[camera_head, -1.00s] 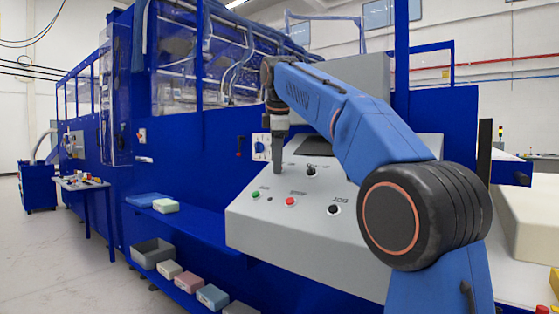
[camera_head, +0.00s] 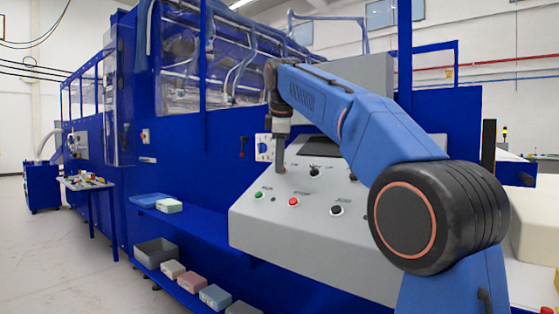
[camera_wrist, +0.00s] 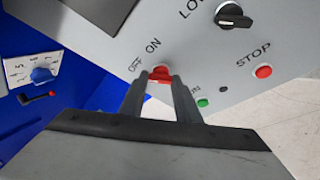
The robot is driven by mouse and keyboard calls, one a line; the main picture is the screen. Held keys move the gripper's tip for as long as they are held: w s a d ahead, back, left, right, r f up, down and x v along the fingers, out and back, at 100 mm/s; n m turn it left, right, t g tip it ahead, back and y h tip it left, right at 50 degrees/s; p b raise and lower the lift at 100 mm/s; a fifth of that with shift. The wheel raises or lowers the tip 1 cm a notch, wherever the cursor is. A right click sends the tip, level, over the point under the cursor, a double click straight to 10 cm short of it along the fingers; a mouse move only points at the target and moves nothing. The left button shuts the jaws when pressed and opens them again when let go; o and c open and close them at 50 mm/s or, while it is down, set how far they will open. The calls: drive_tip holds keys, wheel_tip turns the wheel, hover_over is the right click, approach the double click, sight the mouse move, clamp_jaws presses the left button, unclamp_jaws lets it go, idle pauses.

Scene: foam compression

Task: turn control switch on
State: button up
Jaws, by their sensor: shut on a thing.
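The control switch is a small red handle (camera_wrist: 161,74) on the sloped grey console, seen in the wrist view beside the printed words OFF and ON. My gripper (camera_wrist: 160,84) is shut on this red handle, with one dark finger on each side of it. The fingers cover part of it, so I cannot tell which position it points to. In the head view my gripper (camera_head: 280,170) reaches down to the console's upper left face (camera_head: 290,230), and the switch is hidden behind it.
The console also carries a green button (camera_head: 259,195), a red STOP button (camera_head: 293,202), a black JOG button (camera_head: 336,210) and a black knob (camera_wrist: 235,16). A blue selector (camera_wrist: 42,75) sits on the blue machine wall to the left. A blue shelf (camera_head: 195,232) stands left of the console.

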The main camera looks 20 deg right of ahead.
drive_tip(key=m+t, duration=0.1)
drive_tip(key=m, duration=0.2)
drive_tip(key=m+t+h, duration=0.1)
drive_tip(key=m, duration=0.2)
drive_tip(key=shift+s+a+f+m, duration=0.1)
drive_tip(key=shift+s+a+m, duration=0.1)
drive_tip(key=shift+m, duration=0.1)
drive_tip(key=m+h, duration=0.1)
drive_tip(key=m, duration=0.2)
drive_tip(key=shift+m+t, duration=0.3)
drive_tip(key=shift+m, duration=0.1)
drive_tip(key=shift+a+f+m+h, duration=0.15)
drive_tip(key=shift+m+h, duration=0.85)
drive_tip(key=shift+m, duration=1.1)
drive_tip(key=o, duration=1)
drive_tip(key=shift+o, duration=0.2)
drive_tip(key=v, duration=1.7)
drive_tip(key=shift+s, duration=0.3)
drive_tip(key=shift+a, duration=0.15)
